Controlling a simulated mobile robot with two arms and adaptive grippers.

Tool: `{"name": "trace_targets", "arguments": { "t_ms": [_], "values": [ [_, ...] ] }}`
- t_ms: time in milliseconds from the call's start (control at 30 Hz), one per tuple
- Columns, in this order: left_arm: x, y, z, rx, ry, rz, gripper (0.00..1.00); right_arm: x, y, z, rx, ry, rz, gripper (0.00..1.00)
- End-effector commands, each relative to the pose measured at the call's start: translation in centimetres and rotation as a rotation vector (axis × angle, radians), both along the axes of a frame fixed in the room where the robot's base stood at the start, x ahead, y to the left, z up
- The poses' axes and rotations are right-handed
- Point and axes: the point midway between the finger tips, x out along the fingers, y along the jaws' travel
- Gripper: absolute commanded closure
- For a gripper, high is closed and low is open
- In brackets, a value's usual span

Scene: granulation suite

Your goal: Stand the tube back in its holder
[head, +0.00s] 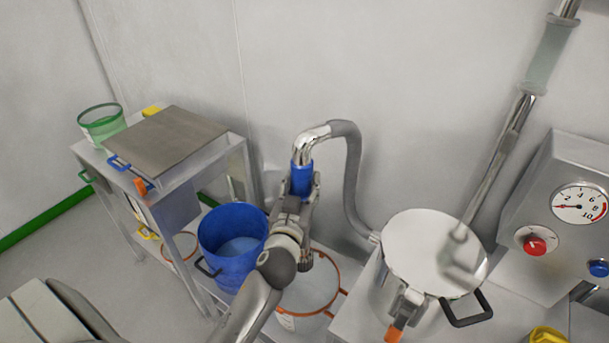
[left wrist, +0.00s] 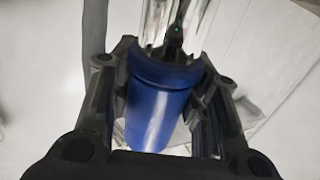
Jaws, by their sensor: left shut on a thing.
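The tube has a blue grip sleeve (head: 301,179) and a shiny bent metal elbow (head: 311,140) that runs into a grey hose (head: 353,180). My left gripper (head: 303,195) is shut on the blue sleeve, which also shows between the fingers in the left wrist view (left wrist: 158,105). The elbow is at the top, and the tube looks roughly upright. Its lower part is hidden behind my gripper and arm in the head view. I cannot make out the holder for certain. My right gripper is not in view.
A lidded steel vessel (head: 425,245) and a gauge panel (head: 575,200) are on the right. A metal-topped rack (head: 170,140) stands at left.

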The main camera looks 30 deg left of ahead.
Motion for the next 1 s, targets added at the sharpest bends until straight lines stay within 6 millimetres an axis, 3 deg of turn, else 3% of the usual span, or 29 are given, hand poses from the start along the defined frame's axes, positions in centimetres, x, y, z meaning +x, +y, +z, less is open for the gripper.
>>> {"name": "trace_targets", "arguments": {
  "t_ms": [33, 267, 1000],
  "values": [
    [-0.2, -0.1, 0.7, 0.0, -0.003, 0.002, 1.0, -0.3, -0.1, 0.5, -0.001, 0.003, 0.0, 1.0],
    [0.2, 0.5, 0.8, 0.004, -0.003, 0.004, 1.0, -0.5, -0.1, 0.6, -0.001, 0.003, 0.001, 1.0],
    [6.3, 6.3, 0.8, 0.005, -0.003, 0.005, 1.0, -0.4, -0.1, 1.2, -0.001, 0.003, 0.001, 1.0]
  ]
}}
